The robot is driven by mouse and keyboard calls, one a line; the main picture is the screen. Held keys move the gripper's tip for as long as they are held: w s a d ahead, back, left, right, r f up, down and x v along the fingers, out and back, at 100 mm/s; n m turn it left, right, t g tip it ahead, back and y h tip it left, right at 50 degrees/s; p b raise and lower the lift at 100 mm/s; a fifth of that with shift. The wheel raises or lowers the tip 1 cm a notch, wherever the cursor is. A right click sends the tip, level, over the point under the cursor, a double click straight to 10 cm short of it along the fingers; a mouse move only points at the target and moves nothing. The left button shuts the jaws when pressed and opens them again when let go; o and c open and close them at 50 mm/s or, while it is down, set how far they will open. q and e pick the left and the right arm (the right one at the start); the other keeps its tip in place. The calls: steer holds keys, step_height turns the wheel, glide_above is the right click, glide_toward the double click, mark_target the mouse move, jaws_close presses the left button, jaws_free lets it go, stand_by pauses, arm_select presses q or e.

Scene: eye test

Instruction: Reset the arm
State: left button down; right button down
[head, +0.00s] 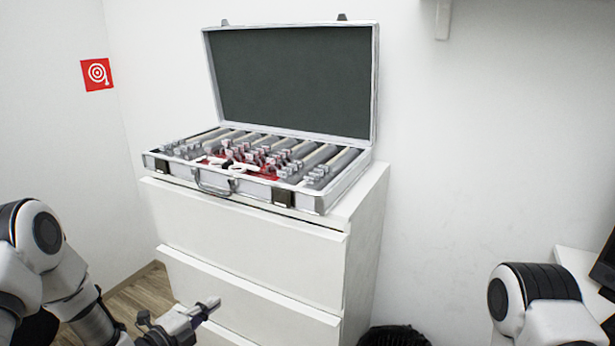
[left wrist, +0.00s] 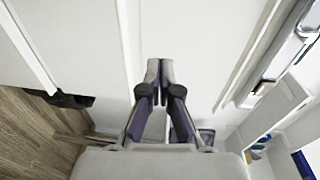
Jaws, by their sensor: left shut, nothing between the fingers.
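My left gripper (head: 207,307) is low at the front left in the head view, in front of the white drawers and below the case. It is shut with nothing between the fingertips. The left wrist view shows its two fingers (left wrist: 160,72) meeting at the tips. My right arm shows at the lower right in the head view, but its gripper is out of the picture.
An open silver case (head: 335,196) with a dark lid lining holds rows of grey strips and red-handled pieces. It stands on a white drawer unit (head: 250,249). A white desk (head: 577,262) with a dark screen (head: 606,268) is at the right. Wood floor (head: 145,296) shows at the left.

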arm_select(q)
steer(key=s+d+f+n+g+y, duration=0.15)
steer(key=s+d+f+g, duration=0.3)
steer(key=s+f, duration=0.55)
steer(key=s+f+n+g+y, duration=0.4)
steer(key=s+f+n+g, duration=0.2)
steer(key=s+f+n, duration=0.8)
steer(key=s+a+r+n+g+y, duration=0.25)
steer(key=s+n+g, duration=0.4)
steer(key=s, duration=0.65)
step_height(320, 180, up, 19)
steer(key=n+t+p, duration=0.1)
steer(key=t+p, duration=0.1)
steer(key=p, duration=1.7)
steer(key=shift+w+a+f+h+p, duration=0.15)
steer(key=shift+w+a+h+p, duration=0.15)
steer(key=shift+p, duration=0.05)
